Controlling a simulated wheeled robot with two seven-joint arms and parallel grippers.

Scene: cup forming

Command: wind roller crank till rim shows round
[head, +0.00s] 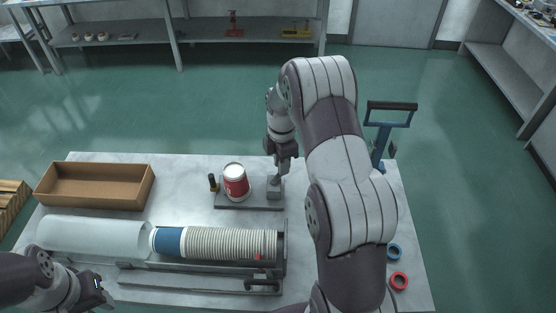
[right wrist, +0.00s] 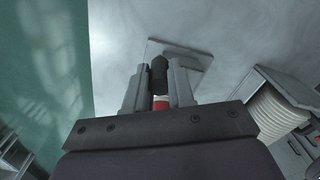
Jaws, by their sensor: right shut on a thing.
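A red and white cup (head: 236,187) stands upright on the rim roller's grey base plate (head: 232,208); its rim is too small to judge. A grey block (head: 274,188) stands on the plate right of the cup. My right gripper (head: 281,166) is just above that block. In the right wrist view my right gripper (right wrist: 158,90) is shut on a dark upright grip (right wrist: 159,74), apparently the crank; fingers hide the grip in the head view. A bit of red (right wrist: 161,103) shows between the fingers. My left gripper (head: 98,292) is at the lower left, its jaws unclear.
An open brown box (head: 95,205) is at the back left. A long stack of white cups (head: 230,243) lies in a trough in front of the roller. A small black-topped item (head: 212,183) stands left of the cup. Blue (head: 393,251) and red (head: 399,281) rings lie at right.

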